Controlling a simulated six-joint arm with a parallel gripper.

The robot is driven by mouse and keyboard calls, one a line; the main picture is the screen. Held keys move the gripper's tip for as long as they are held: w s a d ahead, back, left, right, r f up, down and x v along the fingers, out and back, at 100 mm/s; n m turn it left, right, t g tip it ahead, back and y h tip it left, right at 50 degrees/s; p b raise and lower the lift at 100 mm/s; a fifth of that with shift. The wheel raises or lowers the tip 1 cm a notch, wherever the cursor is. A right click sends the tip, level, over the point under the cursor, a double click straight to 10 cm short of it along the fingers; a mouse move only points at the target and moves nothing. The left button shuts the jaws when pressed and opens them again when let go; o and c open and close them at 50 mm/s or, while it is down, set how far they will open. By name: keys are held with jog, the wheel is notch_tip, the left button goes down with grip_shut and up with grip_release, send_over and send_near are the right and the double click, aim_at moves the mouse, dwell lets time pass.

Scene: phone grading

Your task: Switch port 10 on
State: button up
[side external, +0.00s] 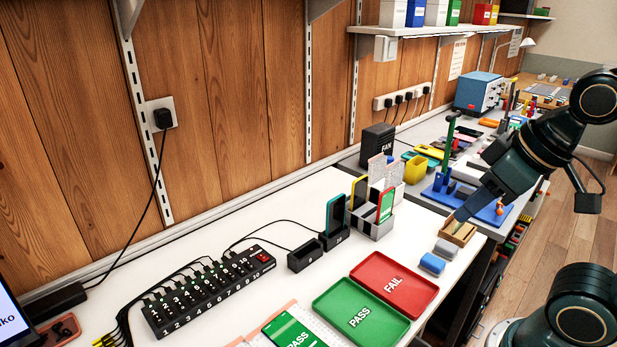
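The black multi-port hub (205,293) lies on the white bench at lower left, with a row of numbers along its front edge and small green lights by several ports. The port 10 label (254,277) is at its right end, near a red switch (263,257). The state of port 10's own button is too small to tell. A cable runs from the hub's right end towards two black docks (305,257); the farther dock (338,238) holds a teal-edged phone (335,214). My gripper (457,221) is far to the right, pointing down by a small wooden tray; its fingers are too small to judge.
A green PASS tray (335,304) and a red FAIL tray (418,287) lie right of the hub. Blue and grey blocks (432,263) and the wooden tray (464,233) sit near the bench edge. A grey phone rack (372,226) stands behind. Yellow-ended cables crowd the hub's left.

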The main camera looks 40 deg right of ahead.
grip_shut()
dwell(1.8)
